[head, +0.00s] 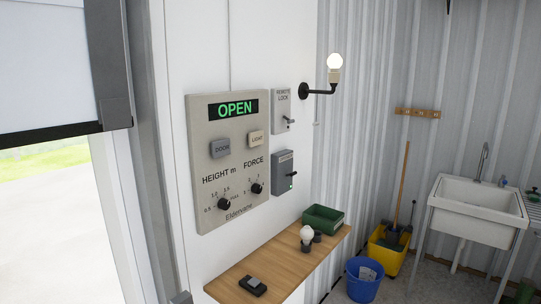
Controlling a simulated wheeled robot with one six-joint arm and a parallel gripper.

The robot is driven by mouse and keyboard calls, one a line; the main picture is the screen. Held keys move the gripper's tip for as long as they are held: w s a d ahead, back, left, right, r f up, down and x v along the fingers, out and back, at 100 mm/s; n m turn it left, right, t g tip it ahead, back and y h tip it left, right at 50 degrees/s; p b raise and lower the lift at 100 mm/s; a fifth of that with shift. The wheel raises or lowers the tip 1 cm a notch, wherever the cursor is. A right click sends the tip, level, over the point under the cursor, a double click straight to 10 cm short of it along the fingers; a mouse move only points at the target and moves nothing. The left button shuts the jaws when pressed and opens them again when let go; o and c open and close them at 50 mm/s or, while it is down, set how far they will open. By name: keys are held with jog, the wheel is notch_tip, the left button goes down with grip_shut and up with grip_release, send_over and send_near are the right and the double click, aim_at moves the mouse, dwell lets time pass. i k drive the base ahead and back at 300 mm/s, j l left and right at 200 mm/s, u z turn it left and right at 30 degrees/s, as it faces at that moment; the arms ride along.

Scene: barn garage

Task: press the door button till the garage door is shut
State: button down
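A beige control panel (233,195) is fixed to the white wall left of centre in the head view. Its display (235,108) reads OPEN in green letters. The grey DOOR button (220,148) sits below the display on the left, with a paler LIGHT button (256,138) to its right. Two black knobs, HEIGHT m (224,204) and FORCE (257,188), are lower on the panel. The garage door (45,65) shows at upper left as a pale panel with a dark bottom edge; daylight shows below it. My gripper is not in view.
A grey REMOTE LOCK box (282,109) and another switch box (283,174) are right of the panel. A wooden shelf (275,262) juts out below, holding a green tray (323,219), a bulb and a small dark device (253,285). A lit lamp (334,62) sticks out from the wall.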

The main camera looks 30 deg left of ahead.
aim_at(220, 148)
jog(key=u, duration=1.6)
